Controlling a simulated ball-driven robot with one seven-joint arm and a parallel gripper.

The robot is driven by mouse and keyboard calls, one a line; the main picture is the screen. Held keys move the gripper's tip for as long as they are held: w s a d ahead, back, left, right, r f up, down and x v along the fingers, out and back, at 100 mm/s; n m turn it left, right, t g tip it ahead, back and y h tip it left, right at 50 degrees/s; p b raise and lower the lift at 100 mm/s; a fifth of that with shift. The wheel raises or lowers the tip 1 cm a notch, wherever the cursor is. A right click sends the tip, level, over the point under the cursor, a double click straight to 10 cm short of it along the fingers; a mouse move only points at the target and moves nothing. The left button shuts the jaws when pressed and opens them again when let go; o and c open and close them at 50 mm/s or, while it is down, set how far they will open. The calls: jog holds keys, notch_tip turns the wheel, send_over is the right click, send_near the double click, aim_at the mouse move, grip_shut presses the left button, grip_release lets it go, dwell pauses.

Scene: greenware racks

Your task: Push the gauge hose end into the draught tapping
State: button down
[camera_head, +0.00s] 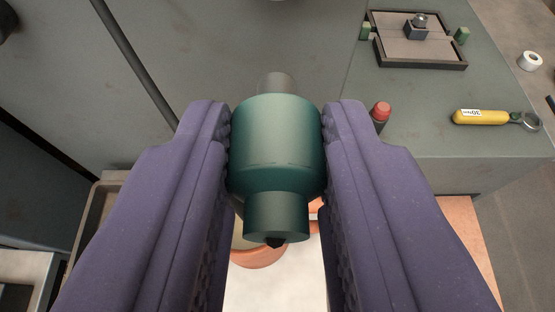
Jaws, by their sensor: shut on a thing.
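My gripper (277,112) has two purple padded fingers, shut on a dark green stepped cylinder, which I take to be the gauge hose end (276,150). Its wide body sits between the pads, and a narrower collar with a small dark tip points toward the bottom of the picture. A grey-brown cylindrical piece (277,83) shows just beyond its far end; I cannot tell whether it belongs to the held part. I cannot make out the draught tapping for certain, and no hose is clearly visible.
A grey-green surface (430,120) bears a dark-framed tray (468,52) with a metal-topped block (417,27), a red-capped item (380,112) by the right finger, and a yellow-handled tool (481,117). A white roll (531,61) lies far right. Terracotta-coloured ware (259,257) shows below the held part.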

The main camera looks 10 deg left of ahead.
aim_at(278, 96)
jog(key=shift+w+r, duration=0.15)
jog(key=shift+w, duration=0.2)
jog(key=shift+s, duration=0.2)
jog(key=shift+w+a, duration=0.2)
jog(key=shift+w, duration=0.75)
jog(key=shift+w+a, duration=0.2)
jog(key=shift+w, duration=0.8)
jog(key=shift+w+a, duration=0.2)
jog(key=shift+w, duration=0.75)
jog(key=shift+w, duration=0.1)
jog(key=shift+w+a, duration=0.1)
jog(key=shift+w, duration=0.25)
jog(key=shift+w+a, duration=0.15)
jog(key=shift+w, duration=0.75)
dwell(0.4)
jog(key=shift+c, duration=1.5)
grip_release()
jog(key=shift+s+r, duration=0.1)
jog(key=shift+s, duration=0.05)
jog(key=shift+p+v, duration=0.6)
jog(key=shift+v, duration=2.25)
